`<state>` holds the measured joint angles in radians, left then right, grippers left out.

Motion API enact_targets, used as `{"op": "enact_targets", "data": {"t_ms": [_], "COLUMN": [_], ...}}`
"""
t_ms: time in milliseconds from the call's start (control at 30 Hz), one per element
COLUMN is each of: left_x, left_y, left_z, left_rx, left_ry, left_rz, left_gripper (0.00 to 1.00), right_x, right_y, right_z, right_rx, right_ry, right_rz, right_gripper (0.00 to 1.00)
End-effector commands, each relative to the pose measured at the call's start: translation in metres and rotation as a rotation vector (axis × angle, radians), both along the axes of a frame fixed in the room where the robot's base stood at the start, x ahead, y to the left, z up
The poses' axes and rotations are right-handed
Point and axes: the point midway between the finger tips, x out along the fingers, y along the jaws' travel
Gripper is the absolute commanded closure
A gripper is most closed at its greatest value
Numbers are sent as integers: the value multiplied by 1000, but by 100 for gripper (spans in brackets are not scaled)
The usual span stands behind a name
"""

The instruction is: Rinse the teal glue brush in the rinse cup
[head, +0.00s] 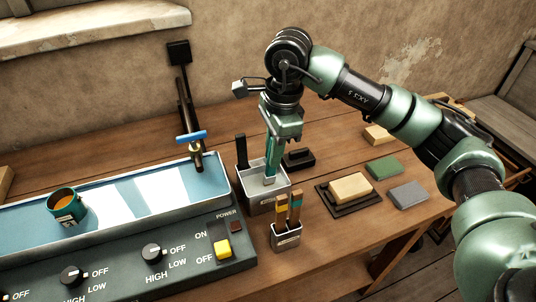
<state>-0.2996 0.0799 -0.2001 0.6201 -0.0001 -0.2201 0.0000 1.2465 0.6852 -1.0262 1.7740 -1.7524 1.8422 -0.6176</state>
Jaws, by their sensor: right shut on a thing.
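My right gripper (281,128) is shut on the handle of a teal tool (272,155) with a pale metal lower part. It looks like the teal glue brush, but its bristles are hidden. The tool is nearly upright, with its lower end at the open top of a grey square container (264,203); I cannot tell whether it touches the wall or floor. A black handle (241,150) also stands in that container. A teal cup (66,206) with orange contents stands in the long tray at left. No cup is clearly marked as the rinse cup. My left gripper is out of view.
A small grey holder (286,238) with two wooden-handled brushes stands in front. A tan block on a black tray (350,188), a green block (383,166) and a grey block (408,194) lie right. The tray unit with knobs (120,250) fills the left.

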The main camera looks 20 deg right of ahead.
Motion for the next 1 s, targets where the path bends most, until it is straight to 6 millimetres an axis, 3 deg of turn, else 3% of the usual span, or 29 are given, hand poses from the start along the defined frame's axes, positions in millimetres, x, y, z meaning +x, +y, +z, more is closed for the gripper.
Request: {"op": "enact_targets", "data": {"t_ms": [333,733,1000], "left_x": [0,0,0], "left_y": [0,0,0], "left_z": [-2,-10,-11], "left_rx": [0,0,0], "left_ry": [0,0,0], "left_rz": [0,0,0], "left_gripper": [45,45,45], "right_x": [0,0,0], "right_y": [19,0,17], "right_z": [1,0,1], "right_rx": [1,0,1], "right_ry": [-1,-1,-1], "right_rz": [3,1,3], "right_gripper": [100,100,100]}}
